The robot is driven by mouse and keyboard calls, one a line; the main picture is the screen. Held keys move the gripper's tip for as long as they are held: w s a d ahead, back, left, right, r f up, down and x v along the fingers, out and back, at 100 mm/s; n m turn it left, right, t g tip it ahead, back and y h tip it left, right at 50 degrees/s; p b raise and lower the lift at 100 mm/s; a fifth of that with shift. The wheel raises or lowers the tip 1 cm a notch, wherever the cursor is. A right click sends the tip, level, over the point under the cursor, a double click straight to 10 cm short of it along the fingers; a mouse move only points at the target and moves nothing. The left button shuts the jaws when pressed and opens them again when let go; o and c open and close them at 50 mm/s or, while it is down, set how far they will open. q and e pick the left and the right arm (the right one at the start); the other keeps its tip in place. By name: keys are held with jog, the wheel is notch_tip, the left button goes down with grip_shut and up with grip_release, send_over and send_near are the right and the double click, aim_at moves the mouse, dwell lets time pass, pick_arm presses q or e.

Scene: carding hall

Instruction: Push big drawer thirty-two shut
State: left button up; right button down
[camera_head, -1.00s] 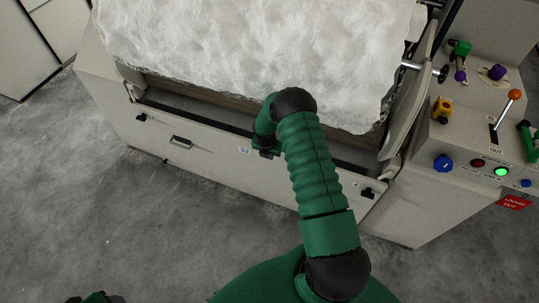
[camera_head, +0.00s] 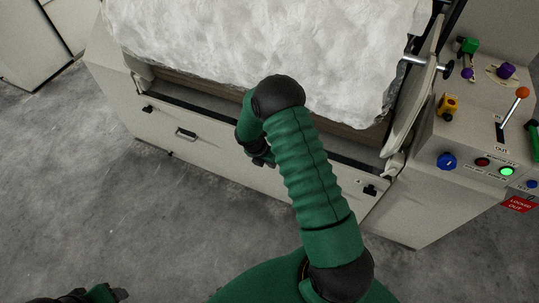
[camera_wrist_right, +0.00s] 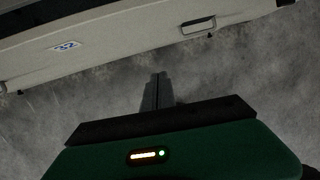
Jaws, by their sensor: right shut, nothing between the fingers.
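Big drawer thirty-two is the long pale front panel (camera_head: 215,150) low on the machine, with a small dark handle (camera_head: 186,133) left of its middle. In the right wrist view its "32" label (camera_wrist_right: 66,47) and handle (camera_wrist_right: 199,25) show. A dark strip runs along its top edge in the head view; I cannot tell how far it stands out. My right gripper (camera_head: 268,163) is shut and empty before the panel, covering the label there. In the wrist view its fingertips (camera_wrist_right: 160,76) show against floor, apart from the panel. My left gripper (camera_head: 118,294) barely shows at bottom left.
White fleece (camera_head: 260,50) lies on the machine above the drawer. A control panel (camera_head: 462,140) with knobs, lever and lit green button stands at right, with a red locked-out tag (camera_head: 518,204). The grey floor (camera_head: 120,215) before the drawer is clear.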

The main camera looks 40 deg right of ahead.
jog(key=s+f+g+h+b, duration=0.2)
jog(key=s+f+h+b, duration=0.35)
jog(key=f+b, duration=0.45)
jog(key=w+a+r+t+h+b, duration=0.1)
jog(key=w+a+t+h+b, duration=0.6)
jog(key=t+b, duration=0.25)
pick_arm(q)
jog(key=s+b+x, duration=0.2)
jog(key=s+x, duration=0.1)
jog(key=x, duration=1.1)
jog(key=s+f+b+x, duration=0.1)
jog(key=s+b+x, duration=0.2)
jog(key=x, duration=1)
jog(key=shift+a+f, duration=0.3)
jog(key=shift+f, duration=0.4)
pick_arm(e)
jog(key=x, duration=1.5)
jog(key=shift+w+d+r, duration=0.15)
jog(key=shift+w+r, duration=0.35)
jog(key=shift+r, duration=0.05)
pick_arm(q)
jog(key=shift+s, duration=0.1)
